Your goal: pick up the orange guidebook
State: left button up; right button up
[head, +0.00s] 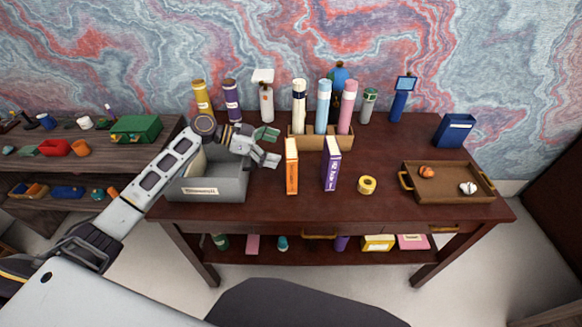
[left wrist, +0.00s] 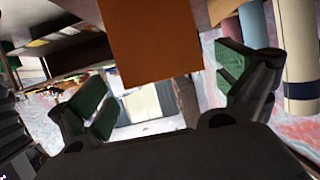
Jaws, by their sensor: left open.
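The orange guidebook (head: 292,167) stands upright on the dark desk, its spine facing me, left of a purple book (head: 332,165). My left gripper (head: 271,147) is open and empty, just left of the orange guidebook and above the grey bin's right side. In the left wrist view the orange guidebook (left wrist: 150,42) hangs large from the top edge, between the two green-padded fingers (left wrist: 165,95) in the picture. I cannot tell from these views whether a finger touches it. My right gripper is not in view.
A grey bin (head: 208,188) stands under my left forearm. Behind the books is a tan holder (head: 306,142) with tall tubes. A yellow tape roll (head: 367,185) lies right of the purple book. A brown tray (head: 450,192) holds small items. The desk's front strip is clear.

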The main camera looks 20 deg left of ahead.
aim_at(288, 151)
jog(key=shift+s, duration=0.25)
pick_arm(q)
jog(key=shift+d, duration=0.1)
jog(key=x, duration=0.4)
jog(key=shift+p, duration=0.4)
jog(key=shift+w+d+f, duration=0.25)
jog(key=shift+d, duration=0.2)
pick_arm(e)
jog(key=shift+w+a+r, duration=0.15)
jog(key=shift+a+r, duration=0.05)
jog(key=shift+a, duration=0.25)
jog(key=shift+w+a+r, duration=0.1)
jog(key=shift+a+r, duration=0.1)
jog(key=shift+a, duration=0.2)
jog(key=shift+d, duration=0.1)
